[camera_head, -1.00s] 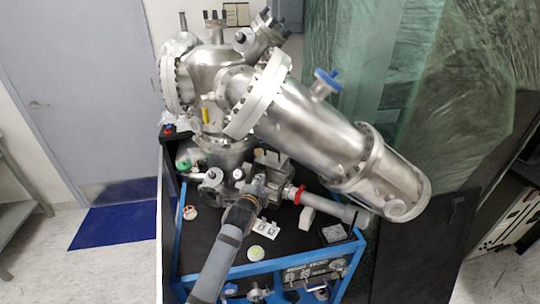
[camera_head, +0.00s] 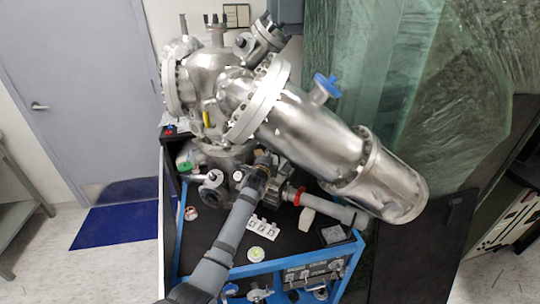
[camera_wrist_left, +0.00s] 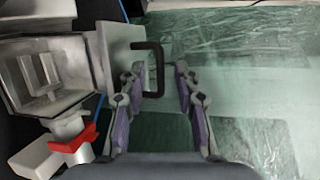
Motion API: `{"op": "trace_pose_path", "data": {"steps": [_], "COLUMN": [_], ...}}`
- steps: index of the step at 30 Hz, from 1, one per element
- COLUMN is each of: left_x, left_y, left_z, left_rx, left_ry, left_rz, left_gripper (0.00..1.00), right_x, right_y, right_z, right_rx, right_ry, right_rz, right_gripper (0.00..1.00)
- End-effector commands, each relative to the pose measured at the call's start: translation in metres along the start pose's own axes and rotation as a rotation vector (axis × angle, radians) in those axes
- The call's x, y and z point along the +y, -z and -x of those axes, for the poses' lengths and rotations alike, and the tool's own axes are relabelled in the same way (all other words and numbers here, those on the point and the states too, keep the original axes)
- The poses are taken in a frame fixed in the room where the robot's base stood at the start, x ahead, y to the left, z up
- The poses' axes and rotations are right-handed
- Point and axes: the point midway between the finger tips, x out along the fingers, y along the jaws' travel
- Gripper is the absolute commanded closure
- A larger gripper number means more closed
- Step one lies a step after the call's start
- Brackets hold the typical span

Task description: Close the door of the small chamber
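The small chamber (camera_wrist_left: 58,75) is a grey metal box at the left of the left wrist view, with its open side and interior visible. Its door (camera_wrist_left: 120,60) is a flat grey plate standing out at the box's right edge, open. A black bracket-shaped handle (camera_wrist_left: 157,68) sticks out from the door. My left gripper (camera_wrist_left: 160,70) is open, with the handle between its purple-padded fingertips; contact cannot be told. In the head view my left gripper (camera_head: 264,163) reaches to the metalwork under the large cylinder and partly hides the small chamber (camera_head: 277,190). My right gripper is not in view.
The large steel vacuum vessel (camera_head: 310,130) hangs over the work area. A grey tube with a red ring (camera_head: 298,196) runs right; a red part (camera_wrist_left: 75,142) shows below the chamber. Small white cards (camera_head: 262,226) lie on the black top of the blue-framed cart (camera_head: 215,270).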

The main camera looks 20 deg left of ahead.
Motion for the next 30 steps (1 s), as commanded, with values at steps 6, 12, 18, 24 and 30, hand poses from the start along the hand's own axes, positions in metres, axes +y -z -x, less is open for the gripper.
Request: {"op": "trace_pose_path", "data": {"steps": [6,12,18,24,30], "left_x": [-0.0002,0.0001,0.0002,0.0003,0.0019], "left_y": [-0.0001,-0.0001,-0.0001,-0.0001,-0.0001], "left_z": [-0.0029,-0.0027,-0.0026,-0.0025,-0.0022], "left_rx": [0.0,0.0,0.0,0.0,0.0], "left_ry": [0.0,0.0,0.0,-0.001,0.002], "left_rz": [0.0,0.0,0.0,0.001,0.001], "left_gripper": [0.68,0.83,1.0,1.0,1.0], "right_x": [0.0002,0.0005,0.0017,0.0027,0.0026], "right_y": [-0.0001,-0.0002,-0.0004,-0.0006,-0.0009], "right_z": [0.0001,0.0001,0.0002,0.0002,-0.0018], "right_rx": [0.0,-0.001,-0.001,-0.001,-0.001], "right_ry": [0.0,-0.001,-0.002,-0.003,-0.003], "right_rz": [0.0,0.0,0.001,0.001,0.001], "right_gripper": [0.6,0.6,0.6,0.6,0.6]}}
